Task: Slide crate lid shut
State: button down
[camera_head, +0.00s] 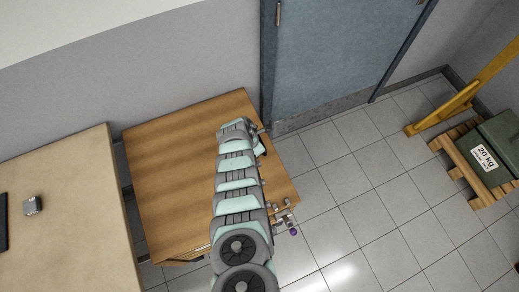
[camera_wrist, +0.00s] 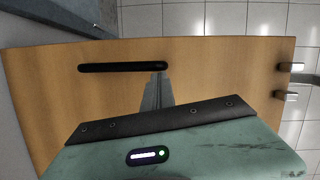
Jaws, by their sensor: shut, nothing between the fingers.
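A broad wooden panel (camera_head: 170,150), which looks like the top of the crate with its lid, lies below my arm against the wall. It fills much of the wrist view (camera_wrist: 220,75). A long black bar or slot (camera_wrist: 105,68) runs along it near the far side. My gripper (camera_wrist: 158,76) is shut and empty, its narrow grey fingertips over the wood just below the bar's right end. I cannot tell whether they touch the wood. In the head view my arm hides the fingertips and part of the panel. The lid's seam is not clear.
Metal fittings (camera_wrist: 290,67) stick out from the panel's right edge. A pale table (camera_head: 75,215) with a small grey block (camera_head: 32,205) stands at left. A blue door (camera_head: 335,50) is behind. A green 20 kg box (camera_head: 495,150) sits on a pallet at right, with clear tiled floor between.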

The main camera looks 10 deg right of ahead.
jog(key=shift+d, duration=0.25)
jog(key=shift+s+d+r+p, duration=0.1)
jog(key=shift+r+p, duration=0.5)
jog(key=shift+p, duration=0.15)
jog(key=w+a+p+v, duration=0.1)
jog(key=p+v, duration=0.8)
jog(key=shift+s+p, duration=0.35)
jog(key=shift+s, duration=0.05)
jog(key=shift+f, duration=0.15)
